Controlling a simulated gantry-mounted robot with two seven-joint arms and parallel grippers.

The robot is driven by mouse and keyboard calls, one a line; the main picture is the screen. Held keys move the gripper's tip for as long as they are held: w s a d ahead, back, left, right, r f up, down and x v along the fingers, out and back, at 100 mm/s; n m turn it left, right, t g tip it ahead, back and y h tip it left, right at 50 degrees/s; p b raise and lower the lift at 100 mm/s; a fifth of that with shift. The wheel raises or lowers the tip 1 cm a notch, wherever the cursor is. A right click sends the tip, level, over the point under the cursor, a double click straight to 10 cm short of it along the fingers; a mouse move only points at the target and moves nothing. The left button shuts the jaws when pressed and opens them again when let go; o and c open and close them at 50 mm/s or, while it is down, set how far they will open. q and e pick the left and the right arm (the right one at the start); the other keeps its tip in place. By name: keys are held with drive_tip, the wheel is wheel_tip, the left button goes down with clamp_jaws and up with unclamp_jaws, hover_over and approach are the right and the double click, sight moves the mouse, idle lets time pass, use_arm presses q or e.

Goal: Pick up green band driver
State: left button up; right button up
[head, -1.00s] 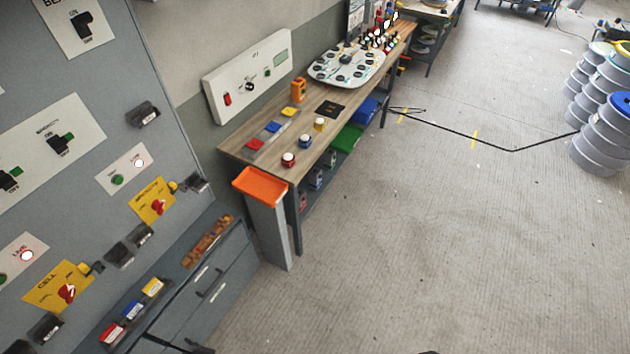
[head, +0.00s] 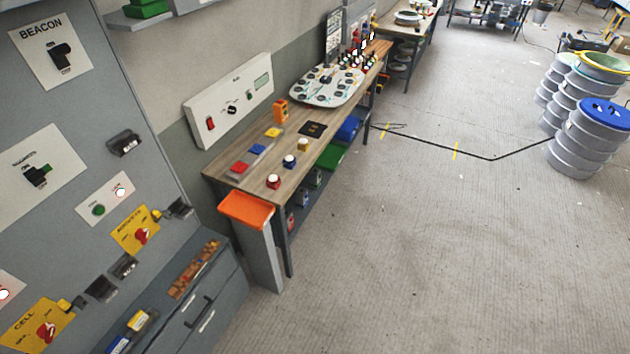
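I cannot make out a green band driver for certain. A cluster of small upright pieces (head: 369,57) with red, white, green and dark parts stands at the far end of the wooden workbench (head: 262,164). They are too small to tell which are drivers or which carries a green band. Neither of my grippers is in view.
The bench also bears a white round-ended board (head: 328,85), an orange device (head: 281,110) and coloured pads and buttons. An orange tray (head: 246,210) sits at its near end. A grey switch panel (head: 75,215) fills the left.

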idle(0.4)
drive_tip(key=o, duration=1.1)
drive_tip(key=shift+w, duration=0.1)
